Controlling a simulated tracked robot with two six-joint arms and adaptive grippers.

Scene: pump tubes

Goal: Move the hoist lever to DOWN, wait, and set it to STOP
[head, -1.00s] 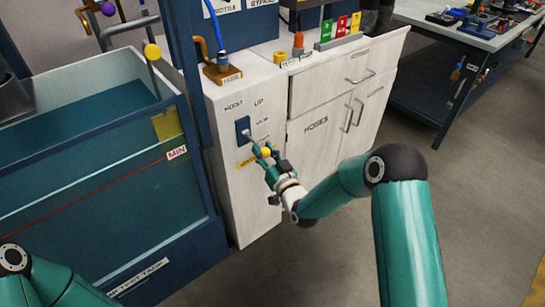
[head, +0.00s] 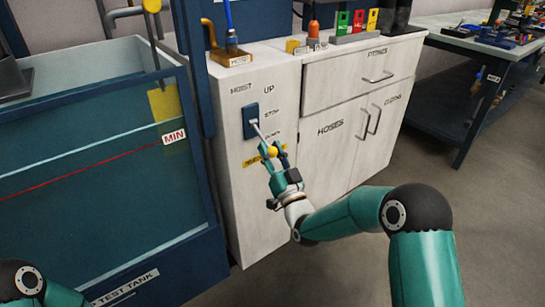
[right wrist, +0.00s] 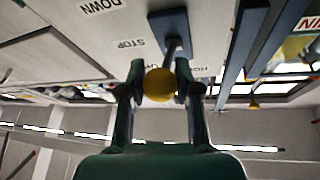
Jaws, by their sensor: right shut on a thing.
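The hoist lever's blue plate (head: 251,120) is on the white cabinet side, beside the labels UP, STOP and DOWN. Its grey stem slopes down and right to a yellow knob (head: 272,151). My right gripper (head: 273,152) is shut on this knob. In the right wrist view the yellow knob (right wrist: 160,84) sits between the two fingers, with the stem and blue plate (right wrist: 172,25) beyond it. The STOP label (right wrist: 130,43) shows beside the stem. I cannot tell exactly which label the lever lines up with. My left gripper is out of view.
A water-filled test tank (head: 80,185) with a MIN mark stands left of the hoist cabinet. Open floor (head: 480,215) lies right of my right arm.

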